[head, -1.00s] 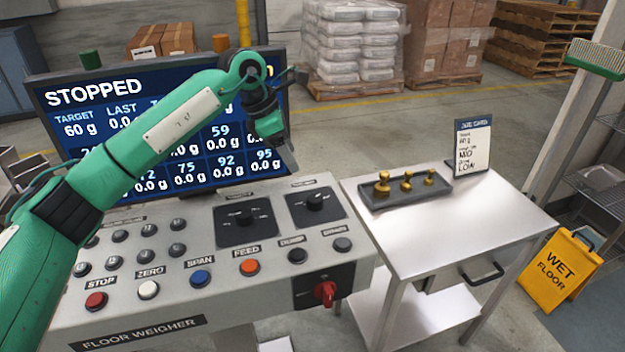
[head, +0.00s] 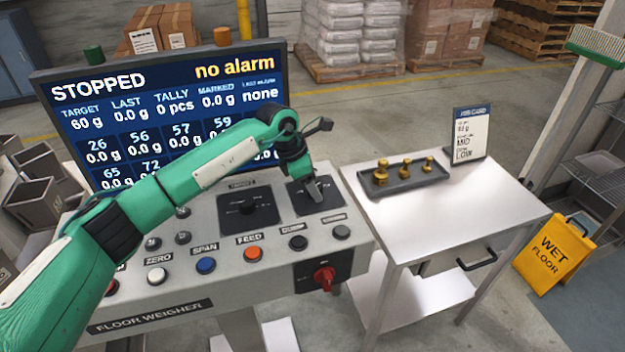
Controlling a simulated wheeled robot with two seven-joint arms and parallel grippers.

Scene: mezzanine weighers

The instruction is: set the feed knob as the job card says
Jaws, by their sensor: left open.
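The grey floor weigher panel (head: 160,318) has two black dial knobs. The left dial knob (head: 248,206) sits under a label that seems to read TARGET. The right dial plate (head: 330,206) has its knob and label mostly hidden behind my left gripper (head: 314,192). That gripper is open and points down, its fingers at the right knob; I cannot tell whether they touch it. The job card (head: 470,137) stands on the side table; its small print is hard to read, with MID and LOW as the larger words. My right gripper is not in view.
The screen (head: 130,88) reads STOPPED, no alarm, target 60 g. Push buttons, including the orange FEED button (head: 252,254), and a red rotary switch (head: 324,278) lie near the panel's front. A tray of brass weights (head: 420,180) and a wet-floor sign (head: 556,258) are to the right.

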